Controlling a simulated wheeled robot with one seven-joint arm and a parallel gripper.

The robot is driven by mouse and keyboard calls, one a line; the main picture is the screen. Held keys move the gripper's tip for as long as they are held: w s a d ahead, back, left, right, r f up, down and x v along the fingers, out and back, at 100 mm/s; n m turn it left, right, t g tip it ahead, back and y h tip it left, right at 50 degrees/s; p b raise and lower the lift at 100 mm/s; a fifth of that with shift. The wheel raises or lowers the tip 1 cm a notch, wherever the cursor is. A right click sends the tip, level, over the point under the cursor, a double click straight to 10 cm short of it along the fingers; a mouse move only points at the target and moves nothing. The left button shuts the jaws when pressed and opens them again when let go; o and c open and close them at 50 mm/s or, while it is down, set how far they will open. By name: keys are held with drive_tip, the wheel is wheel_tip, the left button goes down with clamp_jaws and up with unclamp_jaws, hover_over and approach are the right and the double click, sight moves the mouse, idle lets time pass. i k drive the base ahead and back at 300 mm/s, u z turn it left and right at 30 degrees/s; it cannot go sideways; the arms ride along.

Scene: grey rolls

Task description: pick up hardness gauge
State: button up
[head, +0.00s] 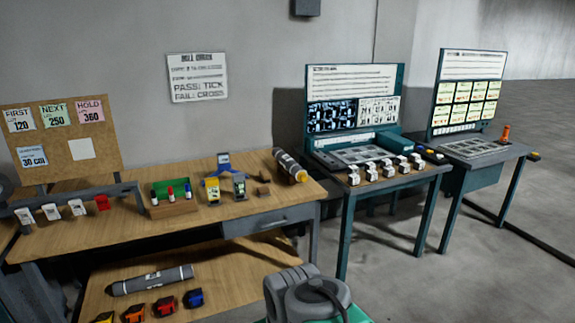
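Two small handheld devices stand near the middle of the wooden bench: a yellow one (211,190) and, just to its right, a grey one with a small screen (240,186). One of them may be the hardness gauge, but I cannot tell which at this size. Behind them is a blue stand-like object (224,164). Rounded grey and teal parts of my own arm show at the bottom centre. My gripper's fingers are not in view.
The wooden bench (110,234) also holds a wooden box with markers (172,210), small brown blocks (264,184) and a dark roll (289,165). A lower shelf (225,285) holds another roll (150,281). Teal workstations (390,185) stand at right; the floor (480,270) before them is clear.

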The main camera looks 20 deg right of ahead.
sight(238, 180)
drive_tip(key=z, duration=1)
drive_tip(key=i, duration=2.85)
drive_tip(key=u, duration=3.2)
